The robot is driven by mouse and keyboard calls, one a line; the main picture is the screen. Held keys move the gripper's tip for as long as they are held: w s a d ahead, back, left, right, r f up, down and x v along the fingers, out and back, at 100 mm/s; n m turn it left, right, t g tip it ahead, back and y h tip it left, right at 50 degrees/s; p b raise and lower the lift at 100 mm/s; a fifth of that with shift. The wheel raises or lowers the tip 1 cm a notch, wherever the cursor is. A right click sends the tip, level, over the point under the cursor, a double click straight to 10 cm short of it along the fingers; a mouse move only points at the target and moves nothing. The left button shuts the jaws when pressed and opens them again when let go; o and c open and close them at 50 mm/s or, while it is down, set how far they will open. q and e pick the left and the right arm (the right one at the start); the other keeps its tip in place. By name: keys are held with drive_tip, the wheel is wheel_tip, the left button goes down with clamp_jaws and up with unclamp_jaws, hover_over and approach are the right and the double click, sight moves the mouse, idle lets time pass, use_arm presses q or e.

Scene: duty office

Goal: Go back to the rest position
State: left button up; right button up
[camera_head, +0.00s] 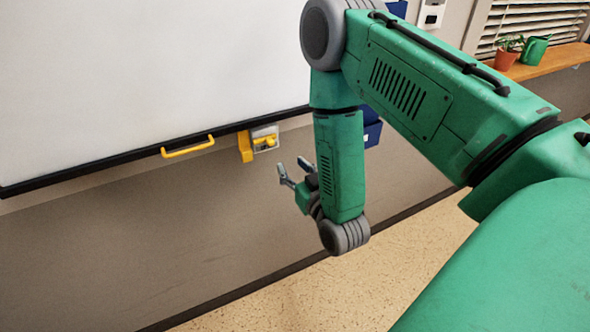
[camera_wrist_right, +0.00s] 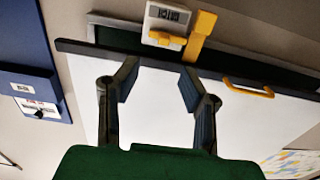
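My right gripper (camera_head: 294,170) hangs at the end of my green right arm, in front of the wall below the whiteboard's lower edge. In the right wrist view its two dark fingers (camera_wrist_right: 158,80) stand apart with nothing between them. The gripper looks open and empty, and clear of the wall fixtures. My left gripper is not in view.
A whiteboard (camera_head: 130,70) with a yellow handle (camera_head: 188,147) is on the wall. A grey unit with a yellow lever (camera_head: 264,140) sits beside it. Blue boxes (camera_head: 372,132) are partly hidden behind my arm. A shelf (camera_head: 548,62) holds a potted plant (camera_head: 508,52) and a green watering can (camera_head: 534,50).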

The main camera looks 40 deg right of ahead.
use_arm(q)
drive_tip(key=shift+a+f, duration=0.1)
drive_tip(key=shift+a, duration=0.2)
use_arm(e)
drive_tip(key=shift+s+a+r, duration=0.1)
drive_tip(key=shift+s+a, duration=0.45)
drive_tip(key=shift+s, duration=0.05)
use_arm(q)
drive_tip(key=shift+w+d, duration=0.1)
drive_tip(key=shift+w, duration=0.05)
use_arm(e)
drive_tip(key=shift+d, duration=0.15)
drive_tip(key=s+a+f+n+g+y+b, duration=0.1)
drive_tip(key=s+a+f+g+y+b, duration=0.25)
drive_tip(key=f, duration=0.65)
drive_tip(key=s+a+f+n+g+y+b, duration=0.15)
drive_tip(key=s+a+f+g, duration=0.25)
drive_tip(key=s+f+g, duration=0.45)
use_arm(q)
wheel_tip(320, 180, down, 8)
drive_tip(key=b, duration=0.3)
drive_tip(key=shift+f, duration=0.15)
use_arm(e)
drive_tip(key=s+a+f+g, duration=0.2)
drive_tip(key=s+f+g, duration=0.2)
drive_tip(key=s+f, duration=0.4)
drive_tip(key=s+n, duration=0.1)
drive_tip(key=s, duration=0.5)
drive_tip(key=shift+g+h, duration=0.3)
drive_tip(key=shift+g, duration=0.1)
